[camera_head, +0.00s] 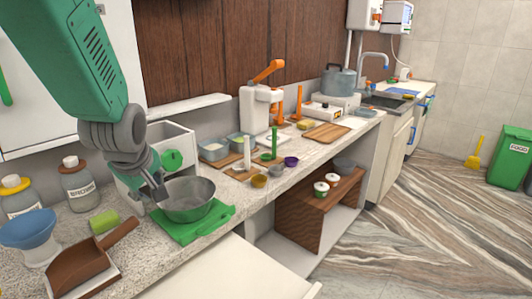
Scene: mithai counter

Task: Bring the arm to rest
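My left arm (75,55) reaches down from the upper left, in green and grey. Its gripper (160,193) points down at the left rim of a grey metal bowl (190,205). The gripper overlaps the rim in the picture; I cannot tell whether it touches it. The fingers are small and partly merged with the bowl, so their opening is unclear. The bowl sits upright on a green board (208,226) on the counter. My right gripper is out of view.
A white box with a green knob (172,160) stands close behind the gripper. A brown scoop (85,265), blue bowl (28,232), green block (104,221) and bottles (80,188) crowd the left. Small cups, boards and an orange-handled press (258,105) stand farther along the speckled counter.

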